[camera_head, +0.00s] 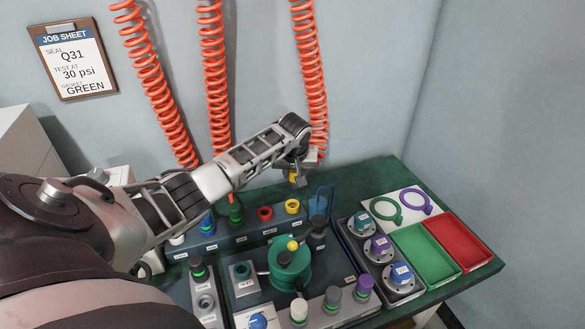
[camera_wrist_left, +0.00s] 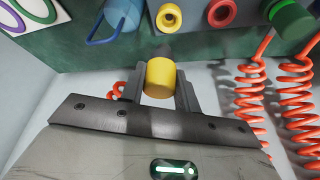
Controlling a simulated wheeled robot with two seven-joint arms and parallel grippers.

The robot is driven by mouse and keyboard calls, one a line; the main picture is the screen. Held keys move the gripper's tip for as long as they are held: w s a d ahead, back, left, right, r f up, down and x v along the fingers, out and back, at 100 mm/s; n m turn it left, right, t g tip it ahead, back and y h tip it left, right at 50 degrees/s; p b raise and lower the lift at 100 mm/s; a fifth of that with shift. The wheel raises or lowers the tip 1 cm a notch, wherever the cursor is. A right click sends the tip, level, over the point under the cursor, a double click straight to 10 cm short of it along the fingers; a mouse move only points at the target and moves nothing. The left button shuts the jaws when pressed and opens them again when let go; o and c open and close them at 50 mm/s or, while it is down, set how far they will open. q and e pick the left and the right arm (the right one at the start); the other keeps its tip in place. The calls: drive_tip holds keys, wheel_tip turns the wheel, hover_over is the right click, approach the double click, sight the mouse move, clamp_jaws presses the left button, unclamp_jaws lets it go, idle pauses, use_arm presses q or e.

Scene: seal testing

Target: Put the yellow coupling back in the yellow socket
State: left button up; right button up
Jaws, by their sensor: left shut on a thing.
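The yellow coupling (camera_wrist_left: 160,78) is between the fingers of my left gripper (camera_wrist_left: 158,88), which is shut on it. In the head view the coupling (camera_head: 293,178) hangs below the left gripper (camera_head: 298,176), above the back of the bench. The yellow socket (camera_head: 292,206) is an open yellow ring on the back block, below the coupling and apart from it. The socket also shows in the left wrist view (camera_wrist_left: 168,18), beyond the coupling. My right gripper is not in view.
A red socket (camera_head: 265,213) and a green coupling (camera_head: 236,211) are left of the yellow socket. A blue loop handle (camera_head: 325,192) stands close on its right. Orange coiled hoses (camera_head: 215,75) hang behind. A round green fixture (camera_head: 289,268) stands in front.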

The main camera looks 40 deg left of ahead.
sight(293, 184)
use_arm(q)
drive_tip(key=shift+a+f, duration=0.2)
drive_tip(key=shift+a, duration=0.2)
drive_tip(key=shift+f+b, duration=0.2)
drive_tip(key=shift+b, duration=0.1)
drive_tip(key=shift+f+b, duration=0.65)
drive_tip(key=shift+b, duration=0.05)
wheel_tip(293, 184, down, 2)
drive_tip(key=shift+b, duration=1.15)
drive_tip(key=shift+f+b, duration=0.5)
drive_tip(key=shift+b, duration=0.1)
drive_tip(key=shift+f+b, duration=0.3)
drive_tip(key=shift+b, duration=0.1)
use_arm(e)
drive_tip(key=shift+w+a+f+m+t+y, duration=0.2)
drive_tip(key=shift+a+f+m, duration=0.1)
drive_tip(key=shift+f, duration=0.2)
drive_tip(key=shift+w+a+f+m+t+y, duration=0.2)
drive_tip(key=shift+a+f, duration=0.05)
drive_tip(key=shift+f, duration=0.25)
use_arm(q)
drive_tip(key=shift+p, duration=0.55)
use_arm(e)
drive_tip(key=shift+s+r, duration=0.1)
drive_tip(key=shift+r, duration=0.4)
use_arm(q)
drive_tip(key=shift+p, duration=0.45)
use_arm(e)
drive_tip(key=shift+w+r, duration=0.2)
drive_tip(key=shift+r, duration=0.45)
